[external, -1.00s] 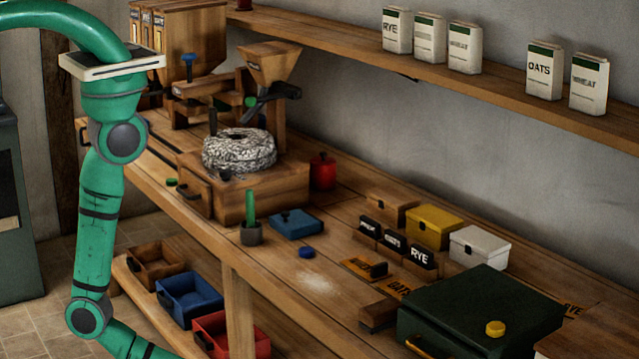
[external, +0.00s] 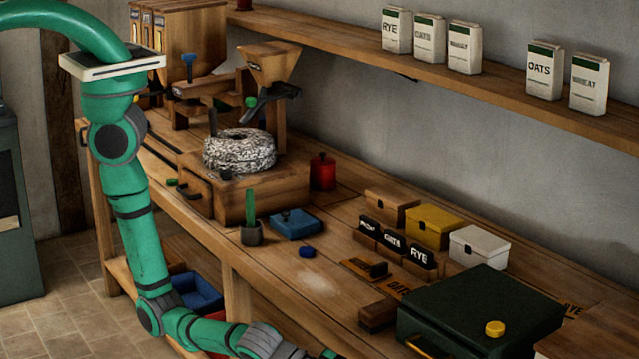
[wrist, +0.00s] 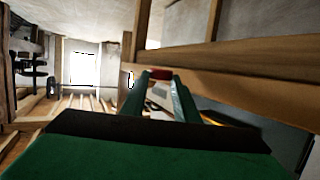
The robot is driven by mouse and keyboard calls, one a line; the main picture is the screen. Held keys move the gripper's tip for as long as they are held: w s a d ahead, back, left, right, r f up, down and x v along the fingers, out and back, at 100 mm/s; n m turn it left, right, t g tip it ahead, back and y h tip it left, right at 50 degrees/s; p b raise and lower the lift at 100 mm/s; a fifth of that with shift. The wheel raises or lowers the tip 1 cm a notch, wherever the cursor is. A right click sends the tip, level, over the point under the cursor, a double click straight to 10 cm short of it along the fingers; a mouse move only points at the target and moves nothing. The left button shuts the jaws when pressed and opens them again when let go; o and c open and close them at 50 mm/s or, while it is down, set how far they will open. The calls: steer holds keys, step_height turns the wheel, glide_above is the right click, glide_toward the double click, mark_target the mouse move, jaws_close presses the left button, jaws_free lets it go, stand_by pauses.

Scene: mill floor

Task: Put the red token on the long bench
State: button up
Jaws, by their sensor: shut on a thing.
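The long bench (external: 275,272) runs diagonally across the external view, with a wooden top and a lower shelf. My gripper (wrist: 160,80) shows in the wrist view as two green fingers converging on a small red piece, the red token (wrist: 159,74). They are shut on it at their tips. In the external view my arm reaches low in front of the bench, and the gripper end is mostly cut off by the bottom edge. The token does not show there. In the wrist view a wooden beam, seemingly the bench edge, lies close beyond the fingers.
The bench top holds a mill with a round stone (external: 238,150), a dark green box (external: 470,310) with a yellow knob, a blue block (external: 296,224), a small blue disc (external: 307,252) and label blocks. A floury patch (external: 318,283) lies on bare wood near the front.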

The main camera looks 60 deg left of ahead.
steer(key=w+a+r, duration=0.5)
steer(key=w+r, duration=0.1)
steer(key=r, duration=0.3)
steer(key=w+a+r+n+t, duration=0.1)
steer(key=w+a+r, duration=0.4)
steer(key=r, duration=0.4)
steer(key=w+a+r, duration=0.4)
steer(key=w+r, duration=0.4)
steer(key=r, duration=0.1)
glide_above(474, 301)
steer(key=s, duration=0.1)
steer(key=shift+y, duration=0.4)
steer(key=f, duration=0.8)
steer(key=shift+a+f, duration=0.3)
steer(key=shift+a, duration=0.1)
steer(key=shift+w+d+f, duration=0.35)
steer(key=shift+w+f, duration=0.05)
steer(key=shift+f, duration=0.2)
steer(key=shift+d+f, duration=0.1)
steer(key=shift+f, duration=1.55)
steer(key=shift+w+f, duration=0.1)
steer(key=shift+f, duration=0.05)
